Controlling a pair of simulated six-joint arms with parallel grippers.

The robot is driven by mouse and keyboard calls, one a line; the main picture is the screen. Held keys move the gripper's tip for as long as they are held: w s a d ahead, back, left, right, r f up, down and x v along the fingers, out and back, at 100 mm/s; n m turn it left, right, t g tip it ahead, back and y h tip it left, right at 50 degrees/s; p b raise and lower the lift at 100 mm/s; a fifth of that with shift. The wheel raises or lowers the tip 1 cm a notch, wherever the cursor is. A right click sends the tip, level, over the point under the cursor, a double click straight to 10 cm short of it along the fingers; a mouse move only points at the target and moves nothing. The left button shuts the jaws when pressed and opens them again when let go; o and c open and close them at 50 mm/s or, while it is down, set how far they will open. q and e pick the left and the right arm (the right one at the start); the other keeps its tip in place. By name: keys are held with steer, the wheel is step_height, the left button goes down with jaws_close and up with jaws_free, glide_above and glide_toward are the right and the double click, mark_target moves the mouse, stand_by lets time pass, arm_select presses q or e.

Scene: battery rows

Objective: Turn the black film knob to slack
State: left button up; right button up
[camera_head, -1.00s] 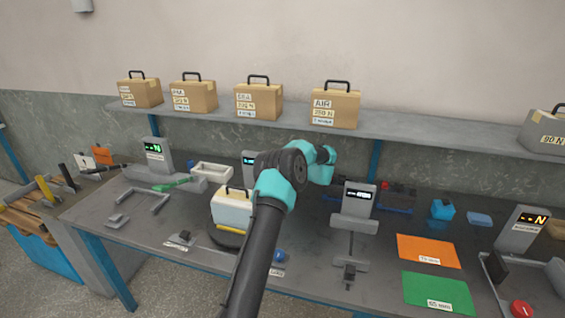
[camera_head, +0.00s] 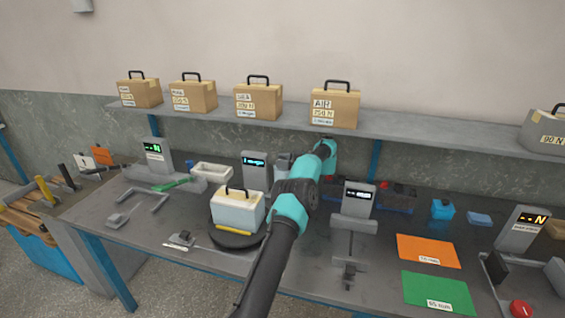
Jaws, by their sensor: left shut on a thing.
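The black film knob is not visible; my left arm covers the space around it. My left arm rises from the bottom middle, and its wrist end (camera_head: 328,158) is at the back of the bench, right of a lit display post (camera_head: 256,170). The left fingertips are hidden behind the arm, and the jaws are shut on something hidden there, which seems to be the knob. A pale box (camera_head: 238,208) with a dark handle stands upright on a black round turntable (camera_head: 232,240), left of the arm. My right gripper is not in view.
A shelf (camera_head: 450,142) with several tan cases runs above the bench. Another display post (camera_head: 358,199) stands close right of the arm. An orange mat (camera_head: 428,251) and a green mat (camera_head: 440,290) lie at the right. A white tray (camera_head: 212,172) sits at the back left.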

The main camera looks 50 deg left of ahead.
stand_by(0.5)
arm_select(q)
steer(key=o, duration=0.9)
